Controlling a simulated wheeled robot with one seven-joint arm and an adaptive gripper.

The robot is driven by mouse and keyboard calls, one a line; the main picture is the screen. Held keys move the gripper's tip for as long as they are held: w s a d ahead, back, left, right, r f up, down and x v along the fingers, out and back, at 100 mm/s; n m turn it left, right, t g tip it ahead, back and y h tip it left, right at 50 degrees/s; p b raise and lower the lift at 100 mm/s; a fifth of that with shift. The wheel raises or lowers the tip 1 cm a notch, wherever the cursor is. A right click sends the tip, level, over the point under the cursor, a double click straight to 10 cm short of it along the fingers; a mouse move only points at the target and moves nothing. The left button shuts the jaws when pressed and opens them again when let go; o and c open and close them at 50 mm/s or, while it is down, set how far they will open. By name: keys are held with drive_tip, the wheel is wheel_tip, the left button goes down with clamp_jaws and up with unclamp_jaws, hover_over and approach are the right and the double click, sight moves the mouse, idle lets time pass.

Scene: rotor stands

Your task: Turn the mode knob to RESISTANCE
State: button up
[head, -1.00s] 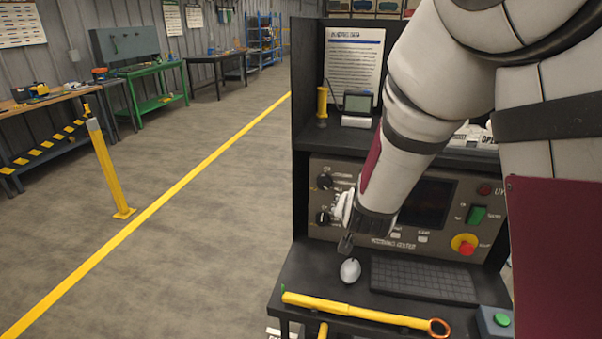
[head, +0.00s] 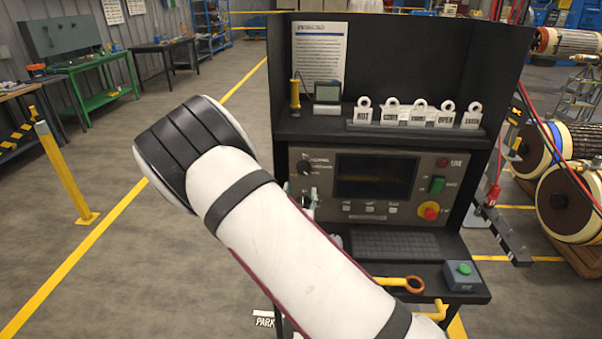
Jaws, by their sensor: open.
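The control panel (head: 430,165) stands upright in the console, with a dark screen (head: 375,176) in its middle. A black knob (head: 305,167) is at the panel's upper left; its small labels are too blurred to read surely, so I cannot tell its setting. The spot of a second, lower knob is covered by my gripper and arm. My gripper (head: 302,194) shows only partly, as small pale fingers past my arm's edge, in front of the panel's lower left and below the upper knob. The fingers are apart; I cannot tell whether they touch the lower knob.
A green switch (head: 437,185) and a red-and-yellow stop button (head: 429,211) are on the panel's right. A keyboard (head: 393,245), a yellow-handled wrench (head: 405,285) and a green-button box (head: 463,276) lie on the desk. Several white tags (head: 420,113) stand on the shelf above.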

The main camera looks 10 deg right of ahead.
sight(303, 171)
drive_tip(key=x, duration=1.1)
drive_tip(key=shift+w, duration=0.2)
drive_tip(key=c, duration=1.1)
